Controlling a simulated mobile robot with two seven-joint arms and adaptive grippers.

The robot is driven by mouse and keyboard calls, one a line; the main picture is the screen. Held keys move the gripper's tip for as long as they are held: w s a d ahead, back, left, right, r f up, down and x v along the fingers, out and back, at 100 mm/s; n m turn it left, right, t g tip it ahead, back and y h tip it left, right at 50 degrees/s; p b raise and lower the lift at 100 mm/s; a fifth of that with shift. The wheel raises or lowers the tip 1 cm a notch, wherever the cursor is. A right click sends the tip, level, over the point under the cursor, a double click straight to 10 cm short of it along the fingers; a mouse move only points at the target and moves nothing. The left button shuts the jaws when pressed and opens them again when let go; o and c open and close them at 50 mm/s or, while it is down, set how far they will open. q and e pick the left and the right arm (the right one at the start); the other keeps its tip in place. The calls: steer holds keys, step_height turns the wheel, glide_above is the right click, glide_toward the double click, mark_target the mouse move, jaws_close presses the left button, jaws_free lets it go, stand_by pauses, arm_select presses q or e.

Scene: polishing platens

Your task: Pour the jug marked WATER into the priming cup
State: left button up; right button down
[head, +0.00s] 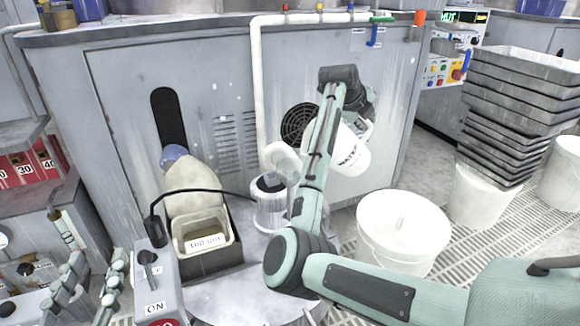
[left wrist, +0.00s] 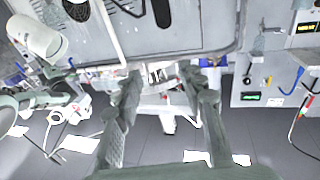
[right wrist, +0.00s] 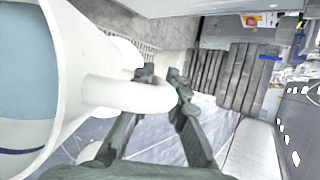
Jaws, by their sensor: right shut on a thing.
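The white jug marked WATER (head: 350,158) hangs in the air in front of the grey cabinet, partly hidden behind my right arm and looking somewhat tilted. My right gripper (right wrist: 160,74) is shut on the jug's handle (right wrist: 128,95). The right wrist view shows the jug's wide mouth with pale blue inside (right wrist: 25,65). A clear cup-like piece (head: 281,160), possibly the priming cup, stands left of the jug, above a pale cylinder with a dark top (head: 270,203). My left gripper (head: 97,262) is low at the left; its fingers are apart and empty in the left wrist view (left wrist: 160,78).
A white lidded bucket (head: 402,225) stands on the floor grating right of my arm. Stacked grey trays (head: 520,105) sit on another bucket. A dark bin with a pale tub (head: 207,228) and a bottle (head: 195,185) stand left of the cup. A switch box (head: 152,285) is near my left gripper.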

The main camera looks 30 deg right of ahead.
steer(key=shift+a+r+h, duration=0.15)
steer(key=shift+r+h, duration=0.15)
steer(key=shift+r, duration=0.3)
steer(key=shift+a+r+h+b, duration=0.25)
steer(key=shift+r+h+b, duration=0.15)
steer(key=shift+r+b, duration=0.25)
steer(key=shift+a+r, duration=0.15)
steer(key=shift+r, duration=0.15)
arm_select(q)
step_height(320, 180, up, 6)
steer(key=s+d+t+h, duration=0.1)
steer(key=s+t+h, duration=0.1)
steer(key=t, duration=0.1)
steer(key=shift+d+r, duration=0.15)
steer(key=shift+d, duration=0.05)
arm_select(e)
steer(key=shift+r, duration=0.1)
arm_select(q)
steer(key=shift+a+r+t, duration=0.1)
steer(key=shift+r+t, duration=0.15)
steer(key=shift+t, duration=0.15)
arm_select(e)
steer(key=shift+a+r+n+h, duration=0.25)
steer(key=shift+r+n+h, duration=0.05)
steer(key=shift+r+h, duration=0.1)
stand_by(0.5)
